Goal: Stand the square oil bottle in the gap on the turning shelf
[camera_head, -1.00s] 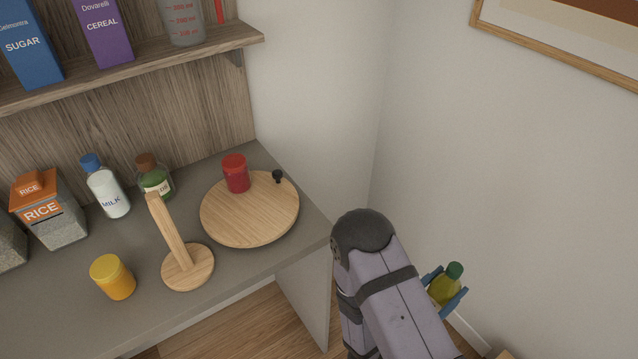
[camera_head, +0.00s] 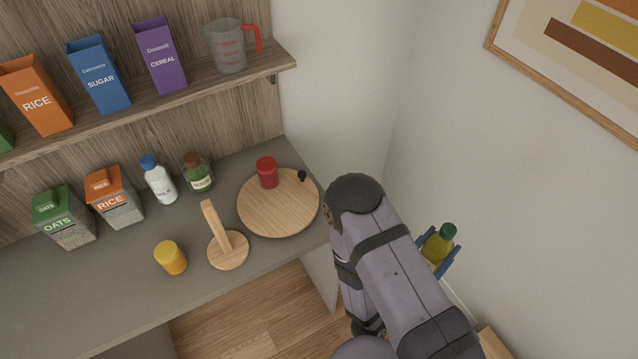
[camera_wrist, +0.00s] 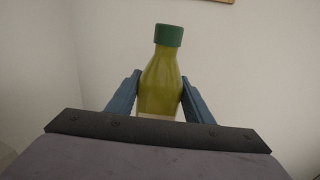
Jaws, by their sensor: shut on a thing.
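The oil bottle (camera_head: 438,246) is yellow-green with a dark green cap. My gripper (camera_head: 439,252) is shut on it, off to the right of the counter, with the bottle roughly upright. In the wrist view the bottle (camera_wrist: 160,85) stands between the two blue fingers of my gripper (camera_wrist: 159,97); its lower part is hidden. The turning shelf (camera_head: 275,212) is a round wooden disc at the counter's right end. A red jar (camera_head: 267,172) stands near its back, and a small black knob (camera_head: 302,176) is at its back right edge. The rest of its top is bare.
A wooden stand with an upright post (camera_head: 227,250) and a yellow jar (camera_head: 171,258) are left of the disc. A green bottle (camera_head: 198,173), milk bottle (camera_head: 159,180), rice canister (camera_head: 114,198) and oats canister (camera_head: 64,218) line the back. A wall shelf (camera_head: 200,90) hangs above.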

